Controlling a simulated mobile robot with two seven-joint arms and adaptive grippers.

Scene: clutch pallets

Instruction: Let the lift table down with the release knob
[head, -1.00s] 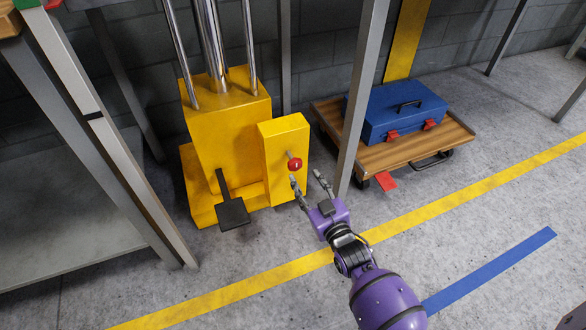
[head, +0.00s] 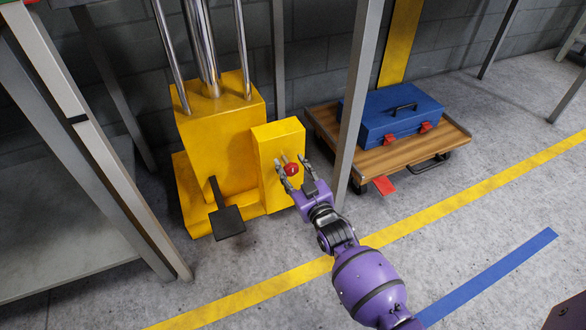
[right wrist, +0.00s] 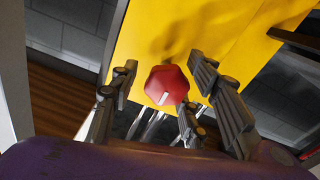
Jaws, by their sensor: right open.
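The yellow lift table base (head: 221,130) stands against the wall, with chrome columns (head: 205,45) rising out of the top of the picture; its tabletop is not seen. The red release knob (head: 291,170) sits on the front of its yellow side box (head: 272,180). My right gripper (head: 292,163) is open, its fingertips on either side of the knob. In the right wrist view the red faceted knob (right wrist: 166,86) shows between the spread fingers, with gaps visible; contact cannot be told. My left gripper is not in view.
A black foot pedal (head: 228,221) sticks out at the base's front. A grey post (head: 355,100) stands just right of the box. Beyond it, a wooden cart (head: 400,150) carries a blue toolbox (head: 400,112). Grey racking (head: 100,150) is at the left.

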